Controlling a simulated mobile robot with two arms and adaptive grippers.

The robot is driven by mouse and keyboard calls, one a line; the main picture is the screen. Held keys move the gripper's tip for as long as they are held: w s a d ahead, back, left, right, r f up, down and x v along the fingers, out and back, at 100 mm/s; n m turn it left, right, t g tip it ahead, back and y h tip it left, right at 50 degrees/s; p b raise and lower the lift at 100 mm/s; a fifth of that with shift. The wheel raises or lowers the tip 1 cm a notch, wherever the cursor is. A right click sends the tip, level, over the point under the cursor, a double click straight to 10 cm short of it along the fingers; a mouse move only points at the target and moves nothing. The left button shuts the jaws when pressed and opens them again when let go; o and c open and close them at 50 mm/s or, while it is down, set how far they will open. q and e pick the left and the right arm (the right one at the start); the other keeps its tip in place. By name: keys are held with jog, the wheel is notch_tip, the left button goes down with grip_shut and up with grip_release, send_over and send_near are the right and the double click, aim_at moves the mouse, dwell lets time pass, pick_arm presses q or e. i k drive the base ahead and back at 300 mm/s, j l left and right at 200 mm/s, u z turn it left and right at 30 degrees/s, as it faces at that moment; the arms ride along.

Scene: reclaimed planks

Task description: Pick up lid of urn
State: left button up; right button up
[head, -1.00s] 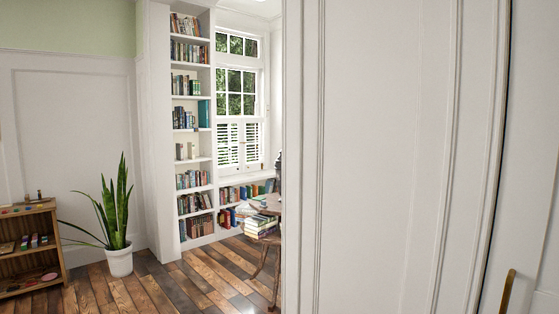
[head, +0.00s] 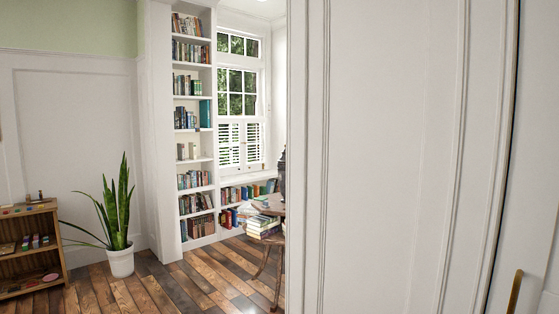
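A dark object (head: 282,174), possibly the urn, stands on a small wooden table in the head view. The white panelled wall hides most of it, and I cannot make out a lid. Neither of my grippers shows in the head view.
The white panelled wall (head: 400,150) fills the right half. A potted plant (head: 120,262), a low wooden shelf (head: 62,245) and a tall bookcase (head: 212,150) stand left. Plank floor (head: 180,290) between is clear.

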aim_at(282, 159)
jog(key=i+j+u, duration=0.6)
jog(key=i+u, duration=0.15)
jog(key=i+j+u, duration=0.2)
jog(key=i, duration=0.35)
jog(key=i+u, duration=0.2)
jog(key=i, duration=0.3)
jog(key=i+l+z, duration=0.1)
jog(key=i+z, duration=0.15)
jog(key=i, duration=0.35)
jog(key=i+z, duration=0.3)
jog(key=i, duration=0.25)
jog(key=i+j+z, duration=0.25)
jog(key=i, duration=0.35)
jog(key=i+z, duration=0.25)
jog(key=i, duration=1.3)
